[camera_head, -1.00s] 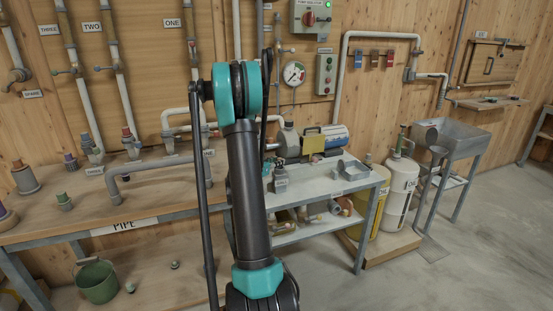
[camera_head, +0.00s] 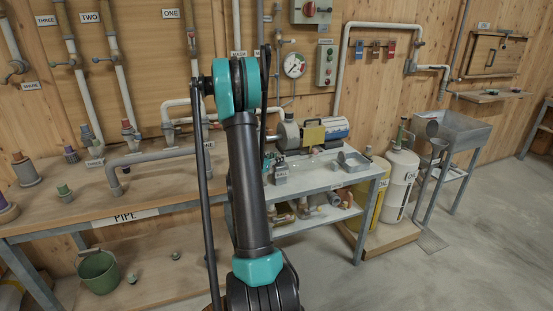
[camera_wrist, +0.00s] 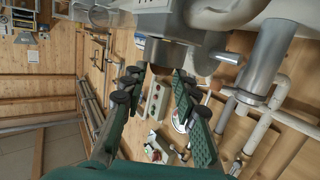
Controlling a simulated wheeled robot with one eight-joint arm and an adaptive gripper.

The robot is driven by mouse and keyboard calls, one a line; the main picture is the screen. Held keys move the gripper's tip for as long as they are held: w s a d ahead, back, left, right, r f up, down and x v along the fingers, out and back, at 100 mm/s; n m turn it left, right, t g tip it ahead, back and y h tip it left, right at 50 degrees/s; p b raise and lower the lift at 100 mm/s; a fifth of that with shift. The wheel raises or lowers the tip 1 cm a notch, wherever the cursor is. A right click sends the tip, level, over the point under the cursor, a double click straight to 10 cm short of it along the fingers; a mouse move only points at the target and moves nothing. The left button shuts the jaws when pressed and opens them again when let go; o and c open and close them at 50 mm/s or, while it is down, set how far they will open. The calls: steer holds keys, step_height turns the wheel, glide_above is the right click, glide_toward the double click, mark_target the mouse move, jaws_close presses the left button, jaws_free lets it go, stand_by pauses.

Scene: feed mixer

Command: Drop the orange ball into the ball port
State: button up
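No orange ball can be made out for sure in either view. A small grey fitting (camera_head: 281,173) on the right-hand bench carries a label that seems to read BALL; it stands just right of my arm in the head view. My gripper (camera_wrist: 158,73) shows in the wrist view with its two dark green fingers spread apart. Between and beyond the fingertips is a grey cylinder (camera_wrist: 178,52) with a brownish-orange underside; I cannot tell whether anything touches the fingers.
The pipe bench (camera_head: 60,228) with several capped fittings is at left. A blue pump (camera_head: 334,128) and a metal tray (camera_head: 353,161) are on the right-hand bench. Yellow and white tanks (camera_head: 401,175) and a steel hopper (camera_head: 470,130) stand further right. Floor at front right is clear.

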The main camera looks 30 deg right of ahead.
steer(key=o, duration=0.3)
step_height(320, 180, up, 10)
stand_by(0.7)
stand_by(0.8)
steer(key=s+a+f+n+y, duration=0.4)
steer(key=s+a, duration=0.5)
steer(key=a, duration=0.4)
steer(key=s+a+f+n+y, duration=0.5)
steer(key=s+a, duration=0.4)
steer(key=a, duration=0.5)
steer(key=s+a+f+n+g+y, duration=0.1)
steer(key=s+a+f+n+y, duration=0.4)
steer(key=s+a, duration=0.4)
steer(key=a+f, duration=0.1)
steer(key=a, duration=0.4)
steer(key=shift+s+f+y, duration=0.15)
steer(key=shift+s+y, duration=0.15)
steer(key=shift+y, duration=0.1)
